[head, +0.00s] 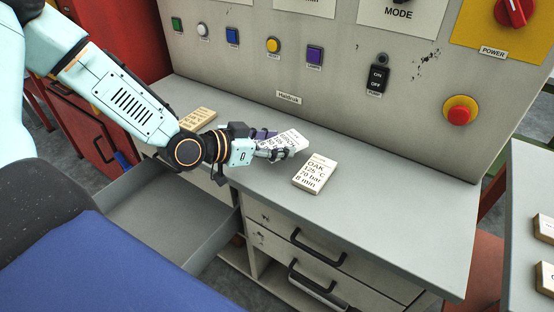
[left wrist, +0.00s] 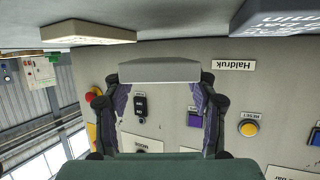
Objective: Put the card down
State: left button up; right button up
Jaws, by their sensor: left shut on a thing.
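My left gripper (head: 274,150) is shut on a white card (head: 291,139) with dark printing, over the grey counter (head: 390,215). In the left wrist view the held card (left wrist: 160,71) shows edge-on between the fingers; I cannot tell whether it touches the counter. A cream card (head: 314,174) reading OAK, 70 bar, 8 min lies on the counter just right of the gripper. A tan card (head: 197,119) lies on the counter to the left, behind my forearm. My right gripper is out of view.
The press panel (head: 340,110) with buttons and a red emergency stop (head: 459,111) rises behind the counter. An open drawer (head: 160,215) juts out at front left. The counter's right half is clear. Another table (head: 530,190) at right bears cards.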

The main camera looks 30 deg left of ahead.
aim_at(274, 164)
pick_arm(q)
jog(key=shift+s+a+f, duration=0.1)
jog(key=shift+a+f, duration=0.05)
jog(key=shift+f, duration=0.15)
notch_tip(274, 164, down, 3)
jog(key=shift+s+f+b, duration=0.1)
jog(key=shift+b, duration=0.9)
jog(key=shift+w+d, duration=0.2)
jog(key=shift+w, duration=0.05)
jog(key=shift+s+a+f, duration=0.1)
jog(key=shift+s+a, duration=0.15)
jog(key=shift+s, duration=0.05)
jog(key=o, duration=0.8)
jog(key=shift+o, duration=1.4)
jog(key=shift+w+d, duration=0.2)
jog(key=shift+o, duration=0.3)
jog(key=shift+a, duration=0.1)
jog(key=shift+s, duration=0.15)
